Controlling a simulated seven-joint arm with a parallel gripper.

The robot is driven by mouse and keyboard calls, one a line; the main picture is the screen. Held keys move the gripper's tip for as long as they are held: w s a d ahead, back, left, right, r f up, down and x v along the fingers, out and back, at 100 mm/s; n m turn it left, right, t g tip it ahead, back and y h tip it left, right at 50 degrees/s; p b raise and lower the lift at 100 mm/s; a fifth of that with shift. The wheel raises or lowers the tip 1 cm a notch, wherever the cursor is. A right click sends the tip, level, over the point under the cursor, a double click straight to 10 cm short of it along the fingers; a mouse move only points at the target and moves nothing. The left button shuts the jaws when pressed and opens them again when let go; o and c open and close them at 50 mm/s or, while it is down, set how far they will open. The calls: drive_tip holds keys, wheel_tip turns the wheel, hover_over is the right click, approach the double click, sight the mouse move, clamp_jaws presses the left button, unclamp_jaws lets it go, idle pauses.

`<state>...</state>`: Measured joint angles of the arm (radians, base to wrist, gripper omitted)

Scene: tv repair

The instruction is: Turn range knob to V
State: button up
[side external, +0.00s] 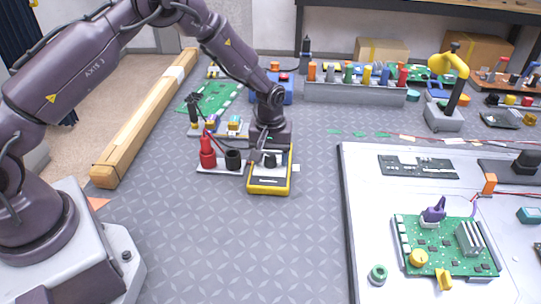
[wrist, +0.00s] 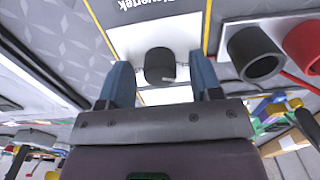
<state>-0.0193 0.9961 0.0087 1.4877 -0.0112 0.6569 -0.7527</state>
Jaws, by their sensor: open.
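The yellow-edged multimeter (side external: 270,184) lies on the grey mat in the side external view, under my gripper (side external: 270,152). Its white face (wrist: 150,25), with printed lettering, fills the top middle of the wrist view. The dark range knob (wrist: 160,66) stands up from that face. My gripper (wrist: 162,80) is open, with one blue-grey finger on each side of the knob. A gap shows between the knob and each finger. The knob's pointer and the range marks, including V, cannot be read.
A red probe (side external: 208,152) and a black holder (side external: 233,160) stand just left of the meter; the holder also shows close by in the wrist view (wrist: 255,54). A white tray (side external: 349,250) with a green circuit board (side external: 440,245) is at right. The mat in front of the meter is clear.

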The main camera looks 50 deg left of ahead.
drive_tip(key=shift+c, duration=0.2)
drive_tip(key=c, duration=0.9)
drive_tip(key=shift+m, duration=0.3)
drive_tip(key=m, duration=0.3)
drive_tip(key=shift+m, duration=2.5)
drive_tip(key=o, duration=0.9)
